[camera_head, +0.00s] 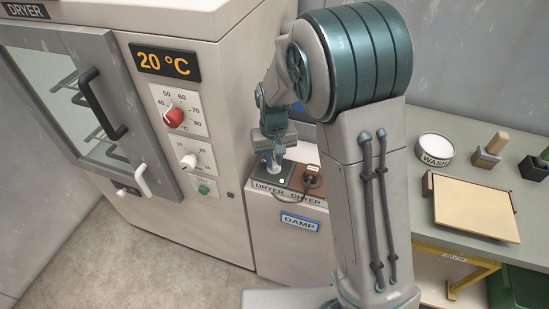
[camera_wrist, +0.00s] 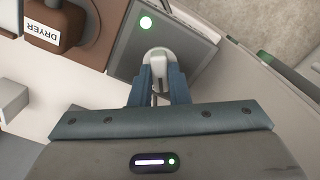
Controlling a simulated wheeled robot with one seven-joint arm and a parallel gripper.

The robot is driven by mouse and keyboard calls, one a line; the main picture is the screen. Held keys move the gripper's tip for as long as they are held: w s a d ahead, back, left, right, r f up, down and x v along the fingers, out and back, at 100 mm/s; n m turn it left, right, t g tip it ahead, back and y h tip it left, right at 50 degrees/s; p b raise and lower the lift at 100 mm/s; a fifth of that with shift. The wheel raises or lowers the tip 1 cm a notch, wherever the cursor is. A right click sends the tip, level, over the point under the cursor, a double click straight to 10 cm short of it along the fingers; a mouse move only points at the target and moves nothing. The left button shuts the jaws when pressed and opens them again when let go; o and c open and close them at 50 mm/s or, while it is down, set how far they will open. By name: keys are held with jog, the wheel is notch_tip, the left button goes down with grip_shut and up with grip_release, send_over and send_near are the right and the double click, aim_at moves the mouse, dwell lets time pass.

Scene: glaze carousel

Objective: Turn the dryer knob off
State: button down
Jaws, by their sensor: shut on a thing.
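My gripper (camera_head: 272,158) reaches down onto the cabinet top beside the dryer. In the wrist view its two fingers (camera_wrist: 157,82) are shut on a white knob (camera_wrist: 158,58) on a grey plate (camera_wrist: 190,35). A green light (camera_wrist: 146,22) glows on that plate. In the head view the grey plate (camera_head: 262,174) has a DRYER label at its front edge, and my gripper mostly hides the knob. A brown plate (camera_head: 313,191) beside it, also labelled DRYER, carries a brown knob (camera_wrist: 72,22).
The dryer (camera_head: 220,60) shows 20 °C on its display (camera_head: 165,62), with a red dial (camera_head: 174,117) and a white dial (camera_head: 189,161) below. The cabinet bears a DAMP label (camera_head: 299,223). A bench (camera_head: 455,160) at right holds a WASH bowl (camera_head: 434,149) and a tan board (camera_head: 473,207).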

aim_at(274, 161)
jog(key=n+b, duration=0.2)
jog(key=n, duration=0.3)
jog(key=shift+n, duration=0.3)
jog(key=n, duration=0.5)
jog(key=shift+n, duration=0.3)
dwell(0.3)
jog(key=c, duration=1.4)
grip_release()
notch_tip(274, 161, up, 14)
jog(key=shift+f, duration=0.1)
